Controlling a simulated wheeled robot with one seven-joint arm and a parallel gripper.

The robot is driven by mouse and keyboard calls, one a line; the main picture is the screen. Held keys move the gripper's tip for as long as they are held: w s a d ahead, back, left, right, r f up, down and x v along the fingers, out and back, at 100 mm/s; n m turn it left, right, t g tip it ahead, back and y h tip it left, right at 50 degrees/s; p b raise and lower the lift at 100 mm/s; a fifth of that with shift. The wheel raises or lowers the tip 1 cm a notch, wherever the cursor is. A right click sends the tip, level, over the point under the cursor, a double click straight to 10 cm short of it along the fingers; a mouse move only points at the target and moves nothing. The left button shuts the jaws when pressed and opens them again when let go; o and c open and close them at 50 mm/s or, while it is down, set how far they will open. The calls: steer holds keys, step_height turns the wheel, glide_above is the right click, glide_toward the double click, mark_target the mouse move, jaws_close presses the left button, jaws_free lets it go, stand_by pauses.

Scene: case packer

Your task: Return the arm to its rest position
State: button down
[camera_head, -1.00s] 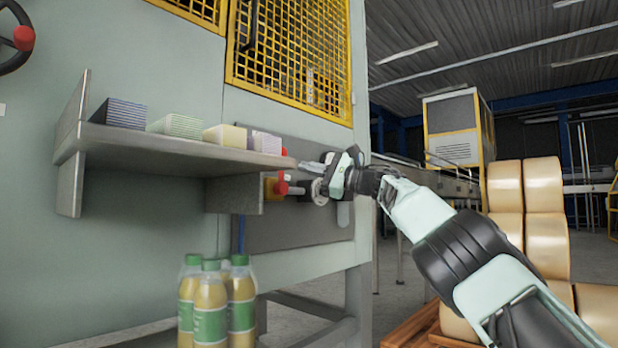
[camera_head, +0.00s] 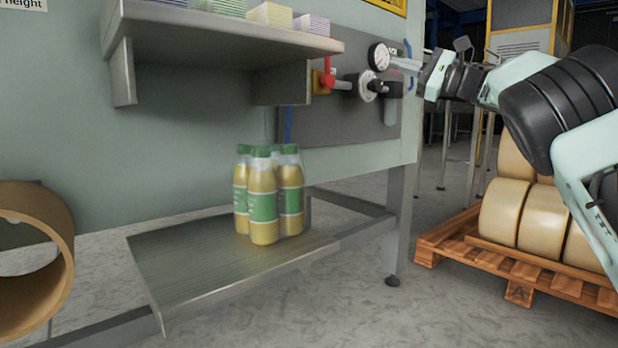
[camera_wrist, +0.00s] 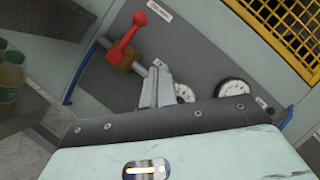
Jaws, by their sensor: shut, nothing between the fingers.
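My gripper (camera_head: 402,64) is at the upper right of the head view, in front of the grey panel (camera_head: 345,130) on the machine. It is beside the gauge and knob, apart from the red-handled valve (camera_head: 327,76). My arm reaches in from the right edge, bent at the elbow. In the wrist view, the two fingers of my gripper (camera_wrist: 156,88) lie together, shut and empty. The red valve handle (camera_wrist: 127,36) shows beyond them, with a yellow-brown valve body. The fingertips partly hide one gauge; I cannot tell whether they touch the panel.
A shelf (camera_head: 220,36) holds several small stacks. Green-capped bottles (camera_head: 263,205) stand on a lower tray (camera_head: 190,275). A brown roll (camera_head: 60,240) is at the left. Cream rolls (camera_head: 525,215) sit on a wooden pallet (camera_head: 480,250) below my arm. Floor between is clear.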

steer(key=w+d+r+m+t+h+p, duration=0.2)
steer(key=d+r+m+t+h+p, duration=0.3)
steer(key=m, duration=0.6)
steer(key=a+f+m+t+h+p, duration=0.3)
steer(key=f+m+h, duration=0.55)
steer(key=m, duration=1.35)
steer(key=s+a+f+m+g+p, duration=0.5)
steer(key=s+a+f+m+g, duration=0.5)
steer(key=s+a+f, duration=0.55)
steer(key=s+f+m+g+h+p, duration=0.1)
steer(key=s+f+m+g+p, duration=0.15)
steer(key=s, duration=0.95)
steer(key=s+f+m+g+h+p, duration=0.15)
steer(key=s+g, duration=0.25)
steer(key=s, duration=0.7)
steer(key=s+f+m+g+h+p, duration=0.1)
steer(key=s+f+m+g, duration=0.15)
steer(key=s, duration=0.95)
step_height(320, 180, up, 38)
steer(key=s+g+p, duration=0.1)
steer(key=p, duration=3.7)
steer(key=shift+s+d+m, duration=0.3)
steer(key=shift+s+m, duration=0.05)
steer(key=shift+s, duration=0.05)
